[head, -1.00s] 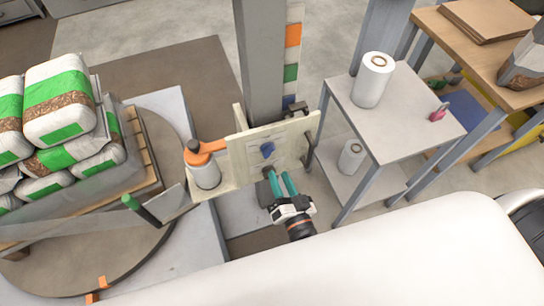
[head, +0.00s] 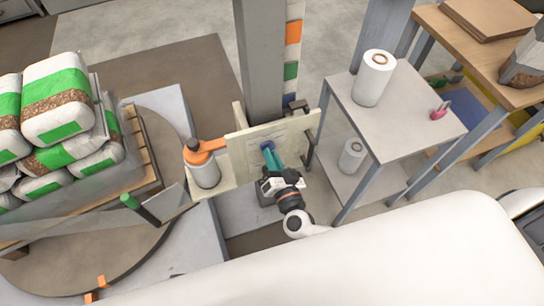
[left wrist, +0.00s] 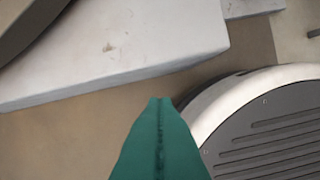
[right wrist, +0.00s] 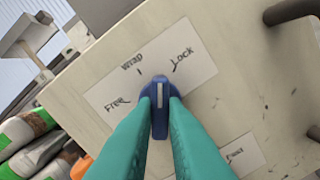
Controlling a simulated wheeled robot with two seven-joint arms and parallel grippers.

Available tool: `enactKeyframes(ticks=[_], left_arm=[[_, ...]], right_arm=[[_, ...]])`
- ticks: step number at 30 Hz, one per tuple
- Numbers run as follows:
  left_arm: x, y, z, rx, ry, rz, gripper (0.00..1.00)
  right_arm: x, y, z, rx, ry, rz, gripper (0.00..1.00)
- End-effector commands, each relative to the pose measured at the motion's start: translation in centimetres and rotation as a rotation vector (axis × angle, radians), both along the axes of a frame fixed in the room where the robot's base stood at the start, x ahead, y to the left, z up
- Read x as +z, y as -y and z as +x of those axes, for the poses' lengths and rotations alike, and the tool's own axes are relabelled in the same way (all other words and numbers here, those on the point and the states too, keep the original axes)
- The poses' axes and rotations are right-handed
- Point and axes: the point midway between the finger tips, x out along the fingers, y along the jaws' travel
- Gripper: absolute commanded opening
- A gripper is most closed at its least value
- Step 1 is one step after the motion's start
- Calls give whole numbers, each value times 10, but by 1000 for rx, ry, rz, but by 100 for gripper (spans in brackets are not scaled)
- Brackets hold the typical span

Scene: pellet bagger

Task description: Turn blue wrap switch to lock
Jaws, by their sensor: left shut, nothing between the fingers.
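The blue wrap switch (right wrist: 160,92) sits on a pale panel (right wrist: 230,75) with the labels Free, Wrap and Lock around it. Its white pointer line points straight up in the right wrist view, between the Wrap and Lock marks. My right gripper (right wrist: 160,104) has one teal finger on each side of the switch and is shut on it. In the head view the switch (head: 267,145) is partly hidden by my right gripper (head: 270,152). My left gripper (left wrist: 160,101) is shut and empty, over the floor in the left wrist view, away from the panel.
A dark handle (head: 311,150) stands out at the panel's right edge. A wrap roll with an orange holder (head: 205,170) is just left of the panel. Stacked bags (head: 60,100) stand on a turntable. A white side table (head: 400,110) stands to the right.

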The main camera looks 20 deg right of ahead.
Motion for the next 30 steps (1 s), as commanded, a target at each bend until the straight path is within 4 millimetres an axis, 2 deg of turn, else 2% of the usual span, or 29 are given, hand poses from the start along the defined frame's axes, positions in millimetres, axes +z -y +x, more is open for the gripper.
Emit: enactKeyframes(ticks=[7, 14, 19, 30], left_arm=[[-1, 0, -3, -1, -4, 0, 0], [-15, 0, -16, -3, -22, 0, 0], [-17, 0, -15, -5, -18, -1, 0], [-14, 1, -10, -3, -11, -1, 0]], right_arm=[[0, 0, 0, -2, -2, 49, 0], [0, 0, -1, -2, -12, 283, 0], [-1, -1, -1, -1, -16, 416, 0], [-1, -1, -1, 0, -18, 451, 0]])
